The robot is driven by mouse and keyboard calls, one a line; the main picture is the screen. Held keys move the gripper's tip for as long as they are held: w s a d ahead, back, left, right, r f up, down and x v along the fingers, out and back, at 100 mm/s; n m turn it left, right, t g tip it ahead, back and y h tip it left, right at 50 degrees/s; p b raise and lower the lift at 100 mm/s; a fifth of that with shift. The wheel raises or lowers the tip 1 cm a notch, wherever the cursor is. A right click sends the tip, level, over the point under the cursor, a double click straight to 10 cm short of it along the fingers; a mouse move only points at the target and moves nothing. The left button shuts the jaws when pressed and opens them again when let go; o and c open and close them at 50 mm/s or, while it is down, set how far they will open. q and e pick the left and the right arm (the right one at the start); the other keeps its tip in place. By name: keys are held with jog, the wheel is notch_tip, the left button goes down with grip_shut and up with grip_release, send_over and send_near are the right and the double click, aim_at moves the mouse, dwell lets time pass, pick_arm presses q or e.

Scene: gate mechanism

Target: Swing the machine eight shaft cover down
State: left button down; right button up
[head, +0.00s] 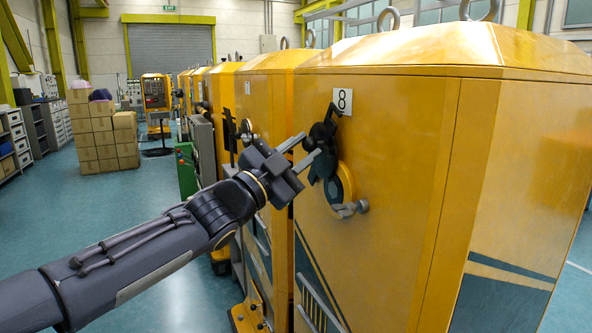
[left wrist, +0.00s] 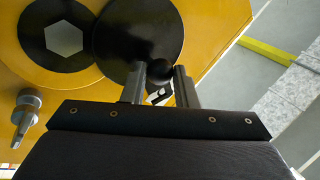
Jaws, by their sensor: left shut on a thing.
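Machine eight (head: 392,150) is the large yellow housing with a white "8" plate (head: 342,100). Its shaft cover (head: 324,165) is black and sits below the plate. In the left wrist view the cover (left wrist: 138,30) is a round black disc beside the dark shaft opening (left wrist: 62,38), overlapping its edge. The opening's pale hexagon shows uncovered. My left gripper (head: 311,146) is at the cover. In the left wrist view its fingers (left wrist: 159,74) stand on either side of a black ball knob (left wrist: 160,70), shut on it. My right gripper is not in view.
A grey metal knob (head: 350,208) sticks out below the opening; it also shows in the left wrist view (left wrist: 25,112). More yellow machines (head: 235,95) stand in a row beyond. Stacked cardboard boxes (head: 103,135) stand at the left, with clear floor (head: 60,215) before them.

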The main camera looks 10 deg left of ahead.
aim_at(332, 164)
pick_arm(q)
jog(key=s+f+m+g+h+b, duration=0.1)
jog(key=m+b, duration=0.1)
jog(key=m, duration=0.1)
jog(key=d+f+m+g+h+b, duration=0.1)
jog(key=f+m+h+b, duration=0.1)
jog(key=m+b, duration=0.1)
jog(key=s+f+m+g+h+b, duration=0.1)
jog(key=f+m+h+b, duration=0.1)
jog(key=m, duration=0.2)
jog(key=shift+s+d, duration=0.3)
jog(key=shift+d, duration=0.1)
jog(key=shift+s+d+f+m+g+h+b, duration=0.1)
jog(key=shift+f+m+g+h+b, duration=0.55)
jog(key=shift+m, duration=0.9)
jog(key=shift+s+f+m+g+h+b, duration=0.1)
jog(key=shift+f+m+g+h+b, duration=0.2)
jog(key=shift+f+m+g+b, duration=0.75)
jog(key=shift+s+d+f+m+g+h+b, duration=0.15)
jog(key=shift+m+g+h+b, duration=0.25)
jog(key=shift+m+g, duration=1.15)
jog(key=shift+f+m+t, duration=0.15)
jog(key=shift+m+t, duration=0.2)
jog(key=shift+m, duration=0.3)
jog(key=c, duration=1.1)
grip_release()
jog(key=shift+a, duration=0.1)
jog(key=shift+c, duration=0.2)
